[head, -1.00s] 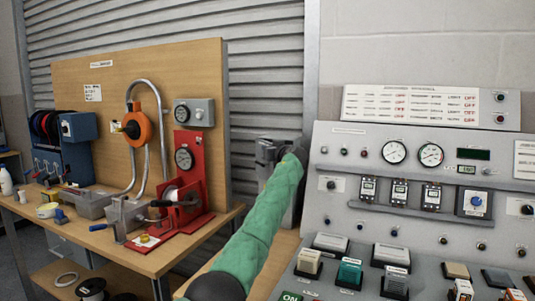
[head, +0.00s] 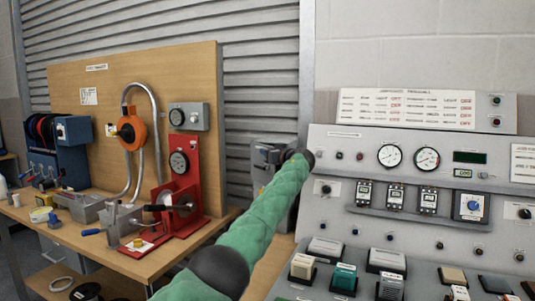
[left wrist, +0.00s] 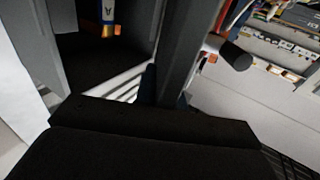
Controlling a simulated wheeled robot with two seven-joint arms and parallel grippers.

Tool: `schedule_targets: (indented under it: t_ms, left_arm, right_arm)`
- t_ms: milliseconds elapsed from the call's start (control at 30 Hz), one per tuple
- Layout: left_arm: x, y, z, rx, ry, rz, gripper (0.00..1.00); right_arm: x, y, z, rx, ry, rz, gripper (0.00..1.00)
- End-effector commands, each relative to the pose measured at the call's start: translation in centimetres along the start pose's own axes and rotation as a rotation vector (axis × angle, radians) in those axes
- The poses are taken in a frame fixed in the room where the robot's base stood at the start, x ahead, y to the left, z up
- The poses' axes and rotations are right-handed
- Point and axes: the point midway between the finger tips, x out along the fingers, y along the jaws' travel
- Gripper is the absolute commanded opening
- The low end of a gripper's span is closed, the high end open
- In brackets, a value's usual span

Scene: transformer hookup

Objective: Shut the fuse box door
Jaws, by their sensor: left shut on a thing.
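The grey fuse box (head: 267,158) stands beyond the end of my green-sleeved left arm, between the wooden bench and the control console. My arm hides part of it. In the left wrist view the open interior (left wrist: 95,55) is dark, with an orange-and-white labelled part (left wrist: 110,14) inside. The fuse box door (left wrist: 181,45) shows edge-on as a dark upright panel, standing open, with a black knob (left wrist: 236,56) on its right. My left gripper (left wrist: 165,93) is shut on the door near its edge; the fingertips are partly hidden. My right gripper is not in view.
The control console (head: 420,215) with gauges and switches stands close on the right. The wooden bench (head: 150,258) with a red winding stand (head: 187,185) is on the left. A ribbed shutter (head: 255,75) is behind.

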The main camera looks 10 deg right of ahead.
Motion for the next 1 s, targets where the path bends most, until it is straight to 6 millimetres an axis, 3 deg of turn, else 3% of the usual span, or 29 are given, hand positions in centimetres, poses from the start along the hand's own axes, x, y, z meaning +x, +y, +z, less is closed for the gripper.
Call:
schedule_targets:
  t_ms: [100, 133, 200, 233, 667, 1000]
  left_arm:
    - [0.0, 0.0, 0.1, 0.0, -0.002, 0.0, 0.0]
    - [0.0, 0.0, 0.1, 0.0, -0.002, 0.0, 0.17]
    - [0.0, 0.0, 0.1, 0.0, -0.002, 0.0, 0.3]
    - [0.0, 0.0, 0.1, 0.0, -0.002, 0.0, 0.33]
    - [-0.7, 0.1, 0.3, 0.0, -0.001, 0.002, 0.33]
    - [-4.9, 0.1, 0.3, -0.002, -0.001, 0.002, 0.33]
  right_arm:
    - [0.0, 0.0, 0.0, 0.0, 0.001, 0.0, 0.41]
    - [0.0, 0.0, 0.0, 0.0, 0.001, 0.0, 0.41]
    - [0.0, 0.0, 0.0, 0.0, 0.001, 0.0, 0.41]
    - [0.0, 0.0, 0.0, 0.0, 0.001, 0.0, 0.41]
    - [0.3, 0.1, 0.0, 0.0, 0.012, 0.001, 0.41]
    - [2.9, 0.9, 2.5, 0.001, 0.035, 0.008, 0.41]
